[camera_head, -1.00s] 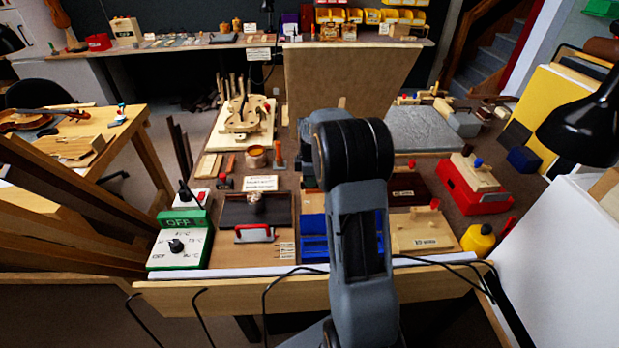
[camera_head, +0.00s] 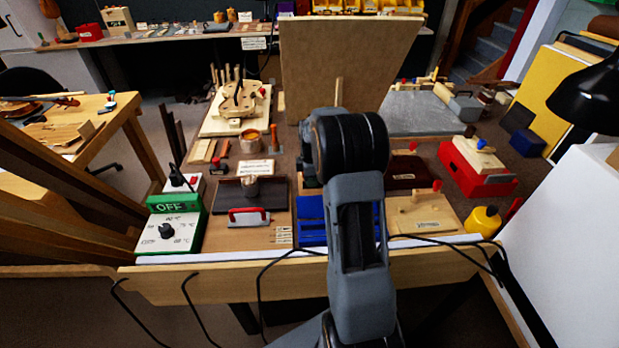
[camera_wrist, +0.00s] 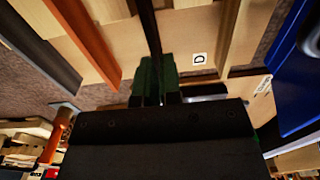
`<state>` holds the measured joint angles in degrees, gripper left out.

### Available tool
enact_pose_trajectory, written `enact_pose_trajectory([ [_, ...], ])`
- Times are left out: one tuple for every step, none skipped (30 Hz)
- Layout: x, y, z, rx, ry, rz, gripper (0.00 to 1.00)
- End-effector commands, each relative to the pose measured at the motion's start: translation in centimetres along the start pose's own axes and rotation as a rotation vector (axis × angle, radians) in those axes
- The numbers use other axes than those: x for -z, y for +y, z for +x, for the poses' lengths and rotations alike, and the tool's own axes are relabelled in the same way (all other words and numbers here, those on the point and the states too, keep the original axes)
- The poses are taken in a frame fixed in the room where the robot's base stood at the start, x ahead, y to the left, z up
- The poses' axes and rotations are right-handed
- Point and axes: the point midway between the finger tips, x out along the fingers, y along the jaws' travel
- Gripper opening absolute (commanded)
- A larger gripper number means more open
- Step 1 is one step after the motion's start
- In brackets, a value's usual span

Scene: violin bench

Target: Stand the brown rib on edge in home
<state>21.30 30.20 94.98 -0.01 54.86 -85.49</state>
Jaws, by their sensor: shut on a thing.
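In the wrist view, my gripper (camera_wrist: 157,98) has green finger pads closed on a thin dark strip (camera_wrist: 149,35), seen nearly edge-on. The strip runs up out of the picture; it looks like the brown rib, though its colour is nearly black here. It stands over or beside a pale wooden board with a small "D" label (camera_wrist: 199,59). I cannot tell whether the strip touches the board. I cannot identify home for certain. In the head view my own arm hides the gripper and the strip.
In the wrist view, an orange-brown strip (camera_wrist: 88,38) lies left and a blue object (camera_wrist: 299,95) right. In the head view, a tall tan panel (camera_head: 345,60) stands behind my arm. A blue tray (camera_head: 311,212), red box (camera_head: 478,178) and green control box (camera_head: 172,226) crowd the bench.

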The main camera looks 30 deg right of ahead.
Motion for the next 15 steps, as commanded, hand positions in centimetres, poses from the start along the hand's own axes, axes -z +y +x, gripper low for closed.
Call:
enact_pose_trajectory([
  [0.02, 0.00, 0.32, 0.000, 0.000, 0.000, 0.00],
  [0.02, 0.00, 0.38, 0.000, 0.000, 0.000, 0.00],
  [0.02, 0.00, 0.43, 0.000, 0.000, 0.000, 0.00],
  [0.02, 0.00, 0.46, 0.000, 0.000, 0.000, 0.00],
  [0.03, 0.00, 0.46, 0.000, 0.000, -0.001, 0.00],
  [0.03, 0.00, 0.46, 0.000, 0.000, -0.001, 0.00],
  [0.03, 0.00, 0.45, 0.000, 0.000, -0.001, 0.00],
  [0.03, 0.00, 0.44, 0.000, 0.000, -0.001, 0.00],
  [0.03, 0.01, 0.43, 0.000, 0.000, -0.001, 0.00],
  [0.03, 0.01, 0.43, 0.000, 0.000, -0.001, 0.00],
  [0.03, 0.01, 0.43, 0.000, 0.000, -0.001, 0.00],
  [0.03, 0.01, 0.43, 0.000, 0.000, -0.001, 0.07],
  [0.03, 0.01, 0.42, 0.000, 0.000, -0.001, 0.10],
  [0.03, 0.01, 0.42, 0.000, 0.000, -0.001, 0.13],
  [0.03, 0.01, 0.42, -0.001, 0.000, -0.001, 0.17],
])
